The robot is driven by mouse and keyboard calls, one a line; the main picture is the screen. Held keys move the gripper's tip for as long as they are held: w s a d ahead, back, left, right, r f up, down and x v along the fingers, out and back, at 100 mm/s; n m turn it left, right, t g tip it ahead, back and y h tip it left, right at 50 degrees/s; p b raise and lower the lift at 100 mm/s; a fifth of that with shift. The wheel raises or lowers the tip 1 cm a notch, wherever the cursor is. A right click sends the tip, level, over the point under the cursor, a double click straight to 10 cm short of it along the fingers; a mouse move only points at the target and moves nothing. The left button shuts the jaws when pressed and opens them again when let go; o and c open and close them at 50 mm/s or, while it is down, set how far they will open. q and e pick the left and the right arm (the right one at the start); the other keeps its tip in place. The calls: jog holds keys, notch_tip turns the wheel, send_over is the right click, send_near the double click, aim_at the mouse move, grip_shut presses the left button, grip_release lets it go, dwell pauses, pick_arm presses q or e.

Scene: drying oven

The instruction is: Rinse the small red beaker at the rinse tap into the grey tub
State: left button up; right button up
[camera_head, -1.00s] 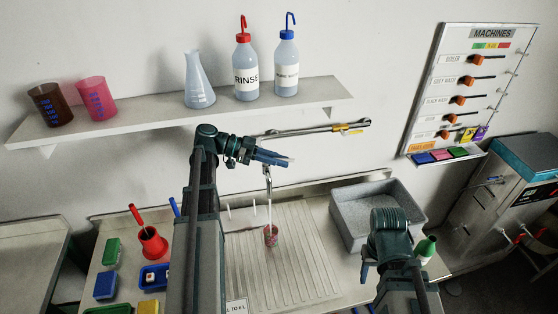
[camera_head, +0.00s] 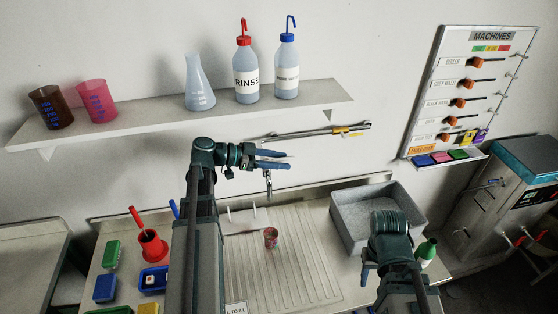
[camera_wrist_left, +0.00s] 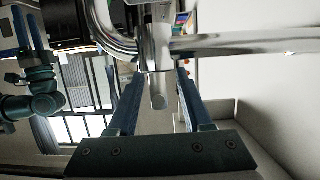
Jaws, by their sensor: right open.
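The small red beaker (camera_head: 271,238), dark red and mottled, stands upright on the ribbed drainboard (camera_head: 300,262). It sits below the rinse tap's spout (camera_head: 268,183). My left gripper (camera_head: 288,160) is up at the tap with its two blue fingers apart. The left wrist view shows the chrome tap (camera_wrist_left: 156,60) between and beyond the open fingers; I cannot tell if they touch it. The grey tub (camera_head: 346,222) stands to the right of the beaker. My right gripper (camera_head: 368,272) is by the tub's front, open and partly hidden by its own wrist.
A red cup (camera_head: 151,247) and a blue tray (camera_head: 153,280) stand at the left. A green-capped bottle (camera_head: 426,250) is right of my right wrist. A shelf (camera_head: 180,112) with bottles, a flask and beakers hangs above.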

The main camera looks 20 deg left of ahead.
pick_arm(q)
jog(key=p+v, duration=0.4)
jog(key=v, duration=1)
